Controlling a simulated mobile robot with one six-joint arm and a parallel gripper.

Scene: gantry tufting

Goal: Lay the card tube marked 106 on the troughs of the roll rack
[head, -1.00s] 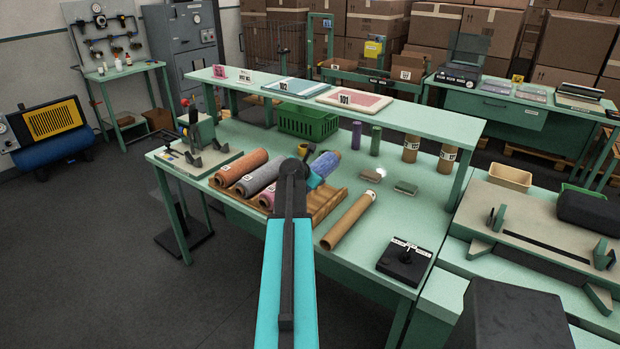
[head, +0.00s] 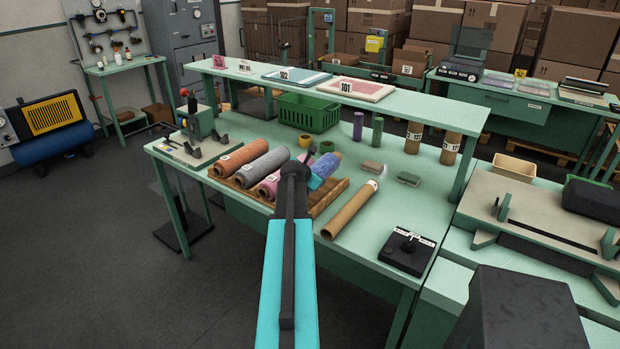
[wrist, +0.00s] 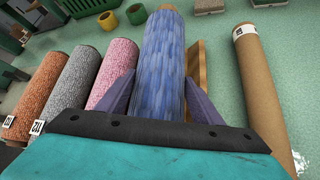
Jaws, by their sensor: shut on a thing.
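My gripper (head: 312,180) is shut on a blue carpet roll (wrist: 165,60), one finger on each side. The blue roll (head: 326,164) is over the right part of the wooden roll rack (head: 325,200). I cannot tell whether it touches the trough. Orange-brown (head: 243,157), grey (head: 265,166) and pink (head: 268,186) rolls lie side by side in the rack, left of my gripper. A brown card tube (head: 350,210) with a white label lies on the bench right of the rack, apart from it. It also shows in the wrist view (wrist: 260,90). Its number is unreadable.
Two labelled brown tubes (head: 413,138) (head: 451,148) stand upright at the back right. Small blocks (head: 408,179), a black control box (head: 407,252) and a green basket (head: 308,113) are on the bench. A raised shelf (head: 230,71) spans the back.

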